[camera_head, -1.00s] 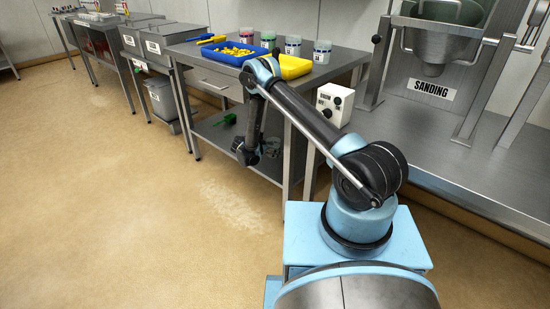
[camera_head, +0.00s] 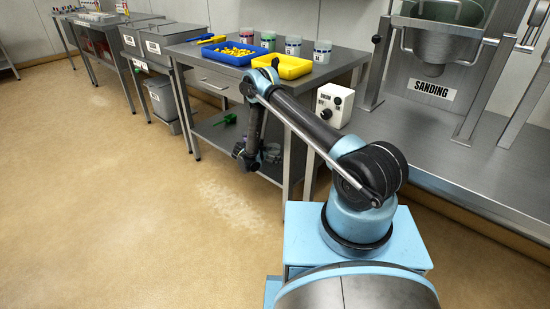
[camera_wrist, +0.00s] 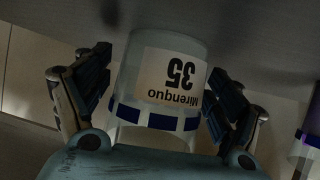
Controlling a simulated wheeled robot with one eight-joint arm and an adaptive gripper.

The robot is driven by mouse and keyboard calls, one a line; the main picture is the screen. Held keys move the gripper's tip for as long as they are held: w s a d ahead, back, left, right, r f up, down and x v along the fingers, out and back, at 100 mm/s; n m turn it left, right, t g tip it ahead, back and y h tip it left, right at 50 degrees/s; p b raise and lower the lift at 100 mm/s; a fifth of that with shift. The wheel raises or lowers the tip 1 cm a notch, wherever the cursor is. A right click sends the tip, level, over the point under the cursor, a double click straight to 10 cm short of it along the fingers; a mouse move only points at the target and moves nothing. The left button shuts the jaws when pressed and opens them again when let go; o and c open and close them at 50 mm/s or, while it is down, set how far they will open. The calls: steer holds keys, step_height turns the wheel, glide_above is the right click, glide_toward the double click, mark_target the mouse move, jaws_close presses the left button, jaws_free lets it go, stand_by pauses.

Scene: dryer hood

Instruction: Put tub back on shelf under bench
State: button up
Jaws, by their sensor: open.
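A clear tub (camera_wrist: 155,125) with a blue-banded wall and a white label reading "Mirenquo 35" fills the middle of the wrist view, with the label upside down. My gripper (camera_wrist: 158,100) has its two dark fingers apart, one on each side of the tub. I cannot tell whether they touch it. In the head view my gripper (camera_head: 250,158) is low at the front of the bench (camera_head: 345,62), near the level of the shelf under it (camera_head: 208,130). Most of the tub is hidden there by my arm.
Several similar tubs (camera_head: 293,46) stand along the back of the bench top. A blue tray (camera_head: 222,58) of yellow pieces and a yellow tray (camera_head: 290,72) sit in front. A green item (camera_head: 230,118) lies on the shelf. Another tub (camera_wrist: 308,145) shows at the wrist view's right edge.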

steer(key=v, duration=1.2)
